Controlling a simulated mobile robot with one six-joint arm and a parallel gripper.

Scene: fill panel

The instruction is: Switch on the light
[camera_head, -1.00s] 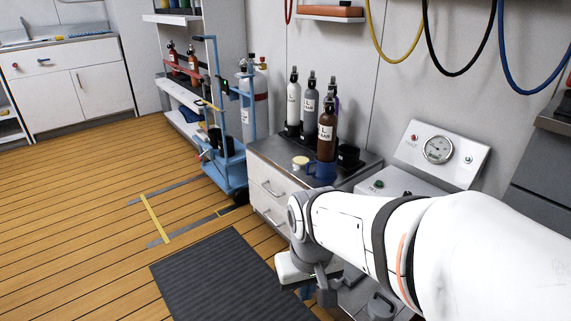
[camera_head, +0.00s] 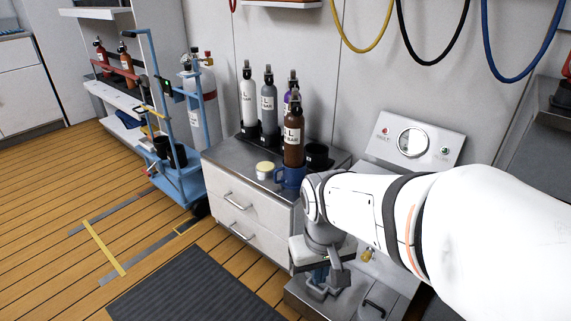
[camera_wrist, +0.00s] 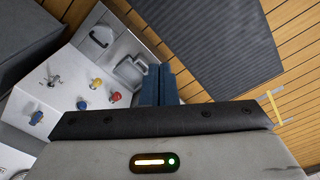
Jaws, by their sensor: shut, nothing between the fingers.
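The fill panel (camera_head: 382,149) stands against the wall at the right in the head view, with a round gauge (camera_head: 413,143), a red button or lamp (camera_head: 385,131) and a green one (camera_head: 445,150). I cannot make out a light switch or lamp for certain. My gripper (camera_head: 322,282) points down in front of the cabinet, left of the panel. In the wrist view its dark fingers (camera_wrist: 159,85) are together and empty. There a pale panel (camera_wrist: 70,63) shows a metal toggle or valve (camera_wrist: 52,80) and blue (camera_wrist: 82,104), yellow (camera_wrist: 96,83) and red (camera_wrist: 115,97) knobs, apart from the fingers.
A drawer cabinet (camera_head: 245,190) carries several bottles, a blue mug (camera_head: 290,177) and dark cups. A blue cart (camera_head: 180,182) with a grey cylinder stands at left. A dark mat (camera_head: 195,285) lies on the wooden floor. Hoses (camera_head: 430,60) hang on the wall.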

